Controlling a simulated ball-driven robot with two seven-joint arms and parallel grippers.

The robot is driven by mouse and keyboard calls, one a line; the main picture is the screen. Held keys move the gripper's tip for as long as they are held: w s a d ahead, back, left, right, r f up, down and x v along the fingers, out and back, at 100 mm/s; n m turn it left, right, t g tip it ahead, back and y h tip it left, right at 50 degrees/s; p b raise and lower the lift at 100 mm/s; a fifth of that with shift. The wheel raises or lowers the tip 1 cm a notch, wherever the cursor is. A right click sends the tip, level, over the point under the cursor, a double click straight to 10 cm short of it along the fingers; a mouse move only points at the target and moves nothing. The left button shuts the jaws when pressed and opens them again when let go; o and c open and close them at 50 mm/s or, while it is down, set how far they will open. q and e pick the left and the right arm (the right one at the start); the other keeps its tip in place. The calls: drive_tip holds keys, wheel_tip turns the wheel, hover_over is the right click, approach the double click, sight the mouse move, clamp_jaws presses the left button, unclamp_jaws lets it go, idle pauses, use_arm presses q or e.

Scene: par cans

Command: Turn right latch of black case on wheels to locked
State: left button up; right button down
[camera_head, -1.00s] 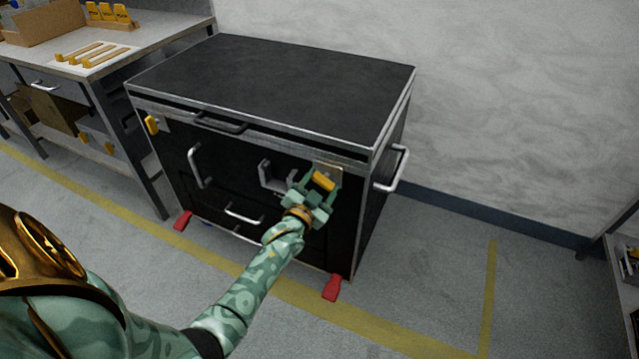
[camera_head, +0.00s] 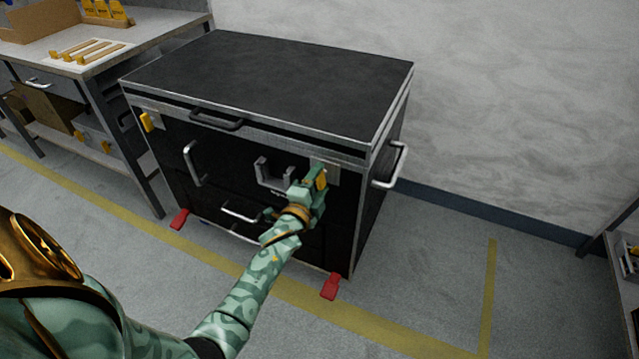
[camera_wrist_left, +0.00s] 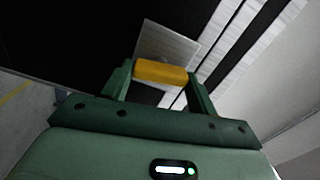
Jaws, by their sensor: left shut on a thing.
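The black case (camera_head: 270,75) on wheels stands against the wall with its lid down. Its right latch (camera_head: 321,180) is a yellow handle on a light metal plate, near the front's top right. My left gripper (camera_head: 316,184) is shut on this latch. In the left wrist view, the yellow latch (camera_wrist_left: 160,72) lies between the two green fingers, with the metal plate (camera_wrist_left: 165,45) behind it. In the head view the latch now looks close to upright, partly covered by the fingers. The yellow left latch (camera_head: 147,121) stands upright. My right gripper is not in view.
A workbench (camera_head: 135,40) with yellow-ended tools stands at the left. A side handle (camera_head: 391,165) sticks out on the case's right. Red wheel pedals (camera_head: 330,286) are at the floor. Floor to the right is clear up to a shelf.

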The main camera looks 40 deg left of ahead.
use_arm(q)
drive_tip(key=shift+f+m, duration=0.25)
drive_tip(key=shift+m, duration=0.75)
drive_tip(key=shift+b, duration=0.3)
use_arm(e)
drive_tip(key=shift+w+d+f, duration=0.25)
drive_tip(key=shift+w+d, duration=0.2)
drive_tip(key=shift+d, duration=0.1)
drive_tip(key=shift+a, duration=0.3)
use_arm(q)
drive_tip(key=o, duration=1)
drive_tip(key=shift+r, duration=0.1)
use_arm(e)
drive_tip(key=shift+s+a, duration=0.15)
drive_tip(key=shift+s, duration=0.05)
